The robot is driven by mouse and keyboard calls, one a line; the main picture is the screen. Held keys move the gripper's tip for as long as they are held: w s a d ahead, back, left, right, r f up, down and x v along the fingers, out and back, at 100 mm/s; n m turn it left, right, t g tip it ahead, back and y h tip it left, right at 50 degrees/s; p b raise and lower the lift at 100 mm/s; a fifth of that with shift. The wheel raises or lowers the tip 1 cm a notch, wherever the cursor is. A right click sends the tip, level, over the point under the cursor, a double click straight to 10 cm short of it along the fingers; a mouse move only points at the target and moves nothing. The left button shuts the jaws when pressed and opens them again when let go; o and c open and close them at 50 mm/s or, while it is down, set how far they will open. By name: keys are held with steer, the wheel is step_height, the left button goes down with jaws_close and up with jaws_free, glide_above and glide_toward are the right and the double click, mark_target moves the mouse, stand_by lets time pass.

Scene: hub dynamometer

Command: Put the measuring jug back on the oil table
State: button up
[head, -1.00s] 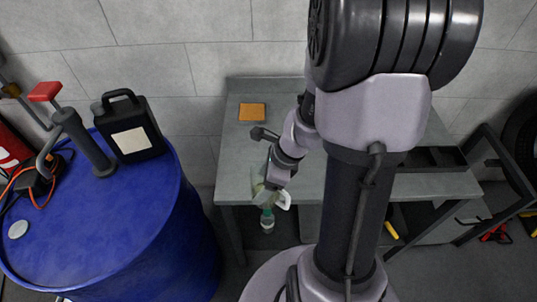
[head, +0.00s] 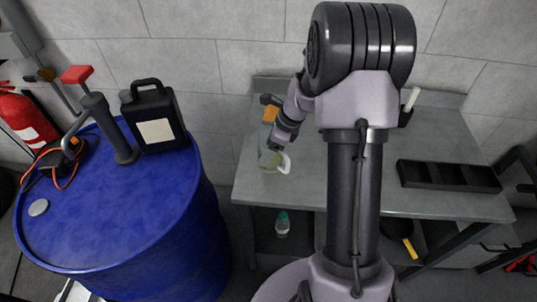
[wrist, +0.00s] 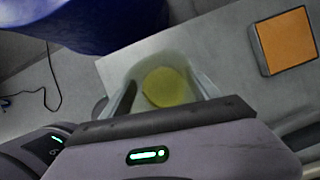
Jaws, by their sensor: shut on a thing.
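The measuring jug (head: 270,160) is clear, with a pale handle on its right side in the head view. The wrist view shows the jug (wrist: 163,86) from above, with yellow-green liquid in it. My gripper (head: 277,146) is shut on the jug at its upper part. The jug appears upright over the left part of the grey oil table (head: 430,206), inside its front edge. I cannot tell whether its base touches the tabletop.
An orange-topped block (head: 269,115) lies behind the jug. A black compartment tray (head: 448,177) sits at the table's right. A green-capped bottle (head: 282,226) stands below the tabletop. A blue drum (head: 120,220) carrying a black canister (head: 154,118) stands at left.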

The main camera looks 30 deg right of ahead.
steer(key=shift+f, duration=0.9)
steer(key=shift+f+b, duration=0.2)
steer(key=shift+b, duration=0.1)
steer(key=o, duration=1.6)
steer(key=shift+o, duration=0.2)
